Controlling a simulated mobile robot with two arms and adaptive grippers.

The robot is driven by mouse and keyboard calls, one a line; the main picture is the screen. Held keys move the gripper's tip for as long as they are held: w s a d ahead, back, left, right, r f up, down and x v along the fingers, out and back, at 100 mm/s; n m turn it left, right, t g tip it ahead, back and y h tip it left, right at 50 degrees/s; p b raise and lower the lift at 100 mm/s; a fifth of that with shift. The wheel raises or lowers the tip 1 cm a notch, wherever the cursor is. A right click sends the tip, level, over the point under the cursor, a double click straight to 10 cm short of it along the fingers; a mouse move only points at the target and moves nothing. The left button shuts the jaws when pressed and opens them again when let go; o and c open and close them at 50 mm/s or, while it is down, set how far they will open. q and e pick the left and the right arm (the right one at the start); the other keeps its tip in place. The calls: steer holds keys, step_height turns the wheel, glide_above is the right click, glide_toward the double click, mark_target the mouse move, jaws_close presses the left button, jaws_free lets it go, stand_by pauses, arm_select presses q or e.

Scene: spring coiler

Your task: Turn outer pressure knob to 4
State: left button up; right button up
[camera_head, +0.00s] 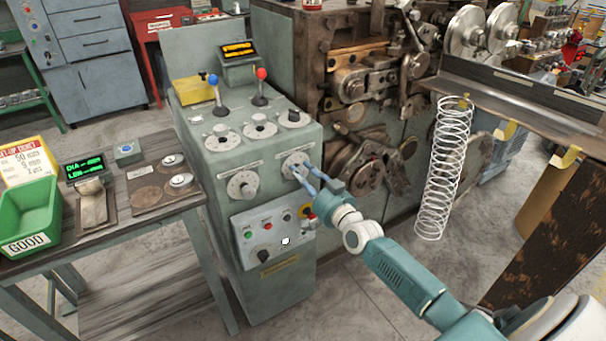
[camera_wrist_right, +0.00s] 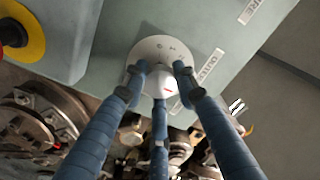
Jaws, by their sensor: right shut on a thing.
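The outer pressure knob (camera_head: 292,163) is the right one of two white dials on the sloped front of the grey-green control cabinet. In the right wrist view the white knob (camera_wrist_right: 164,84) has a red mark on its face and a numbered dial (camera_wrist_right: 166,48) behind it. A label partly reading "OUTER" (camera_wrist_right: 210,66) is beside it. My right gripper (camera_head: 301,173) reaches it from the lower right. Its blue fingers (camera_wrist_right: 160,82) are closed around the knob. The number at the pointer is too small to read. My left gripper is not in view.
A second white dial (camera_head: 242,185) sits left of the knob. Below is a button panel (camera_head: 266,235) with a red-and-yellow emergency stop (camera_head: 307,212). A hanging spring (camera_head: 444,170) and the coiler machine (camera_head: 390,130) stand to the right.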

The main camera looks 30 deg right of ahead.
steer(key=o, duration=1.1)
steer(key=shift+o, duration=0.2)
steer(key=s, duration=1.2)
steer(key=shift+d, duration=0.2)
